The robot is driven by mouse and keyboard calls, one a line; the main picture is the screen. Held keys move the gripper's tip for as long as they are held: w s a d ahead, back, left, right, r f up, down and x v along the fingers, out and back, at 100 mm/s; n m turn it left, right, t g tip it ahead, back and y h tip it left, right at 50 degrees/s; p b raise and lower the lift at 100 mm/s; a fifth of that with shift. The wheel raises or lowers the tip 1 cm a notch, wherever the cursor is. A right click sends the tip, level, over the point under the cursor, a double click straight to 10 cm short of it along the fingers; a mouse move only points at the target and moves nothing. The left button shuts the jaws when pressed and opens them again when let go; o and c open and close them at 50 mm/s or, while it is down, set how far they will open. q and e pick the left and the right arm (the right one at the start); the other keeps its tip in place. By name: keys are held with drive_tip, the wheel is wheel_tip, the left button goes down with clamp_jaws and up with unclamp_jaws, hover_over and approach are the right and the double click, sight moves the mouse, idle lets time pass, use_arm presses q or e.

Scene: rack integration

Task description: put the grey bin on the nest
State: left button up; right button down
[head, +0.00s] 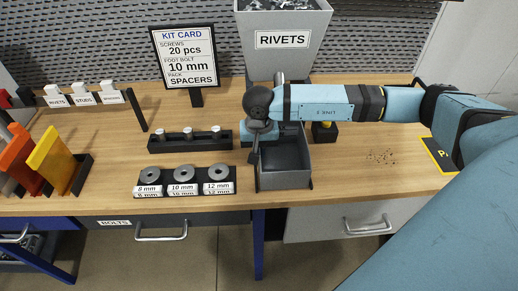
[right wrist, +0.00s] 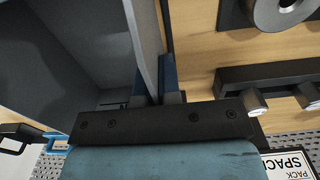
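The grey bin (head: 287,181) is an open-topped box near the front middle of the bench in the head view. My right gripper (head: 257,151) points down at its left wall. In the right wrist view the bin's wall (right wrist: 146,40) runs between the two fingers of my right gripper (right wrist: 155,88), which appear shut on it, one finger on each side. I cannot tell whether the bin touches the bench. My left gripper is not in view.
A spacer tray (head: 185,188) and a dark block with pegs (head: 190,142) stand left of the bin. The rivets bin (head: 283,62) and kit card (head: 184,57) are behind. Small loose parts (head: 382,157) and a yellow-edged mat (head: 434,155) lie to the right, with bare wood around them.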

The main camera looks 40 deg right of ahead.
drive_tip(key=c, duration=1.3)
unclamp_jaws()
drive_tip(key=shift+f, duration=0.1)
drive_tip(key=shift+c, duration=0.2)
drive_tip(key=shift+r, duration=0.2)
wheel_tip(320, 180, up, 11)
drive_tip(key=shift+r+b, duration=0.1)
drive_tip(key=shift+b, duration=0.45)
drive_tip(key=shift+r, duration=0.4)
